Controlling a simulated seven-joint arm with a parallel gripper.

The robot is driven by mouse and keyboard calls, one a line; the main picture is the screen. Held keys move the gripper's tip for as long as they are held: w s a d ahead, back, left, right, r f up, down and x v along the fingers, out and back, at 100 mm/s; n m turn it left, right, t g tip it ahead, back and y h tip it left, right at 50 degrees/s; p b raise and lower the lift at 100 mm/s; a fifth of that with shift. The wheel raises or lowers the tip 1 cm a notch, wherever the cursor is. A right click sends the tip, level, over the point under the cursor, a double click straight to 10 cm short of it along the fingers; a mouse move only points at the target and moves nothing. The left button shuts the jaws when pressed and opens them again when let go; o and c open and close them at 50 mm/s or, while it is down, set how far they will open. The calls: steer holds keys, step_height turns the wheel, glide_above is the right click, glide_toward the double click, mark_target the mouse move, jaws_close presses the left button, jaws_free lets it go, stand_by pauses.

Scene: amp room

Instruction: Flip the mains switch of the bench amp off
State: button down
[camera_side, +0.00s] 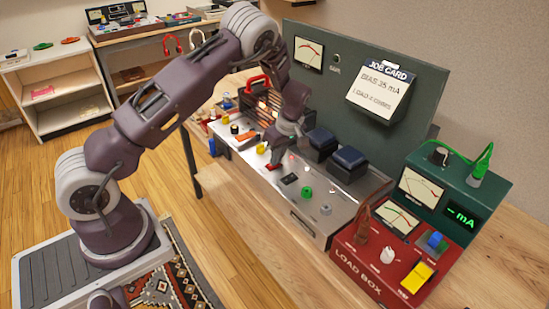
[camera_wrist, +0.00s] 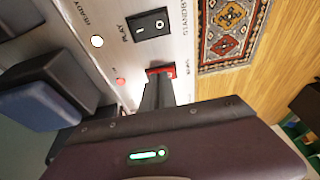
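The bench amp (camera_side: 270,183) has a silver top panel and stands on the wooden bench. In the wrist view, a red mains switch (camera_wrist: 154,70) sits beside the lettering "MAINS", partly covered by my fingers. My gripper (camera_wrist: 160,80) has its dark fingers together, with no gap or held object visible, and its tip is at the red switch. I cannot tell whether it touches the switch or which way the switch is set.
A black PLAY/STANDBY rocker (camera_wrist: 152,25), a white lamp (camera_wrist: 97,41) and a red lamp (camera_wrist: 121,82) are close to my fingers. Dark blue-topped blocks (camera_side: 348,158) rise behind. A green knob (camera_side: 307,192) and the red load box (camera_side: 385,255) are to the right.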

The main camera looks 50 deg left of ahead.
steer(key=a+v, duration=0.1)
steer(key=v, duration=1.3)
steer(key=shift+r, duration=0.15)
steer(key=shift+s+a, duration=0.2)
steer(key=x, duration=0.8)
steer(key=s+x, duration=0.1)
steer(key=x, duration=0.3)
steer(key=shift+d+f, duration=0.15)
steer(key=shift+f, duration=0.8)
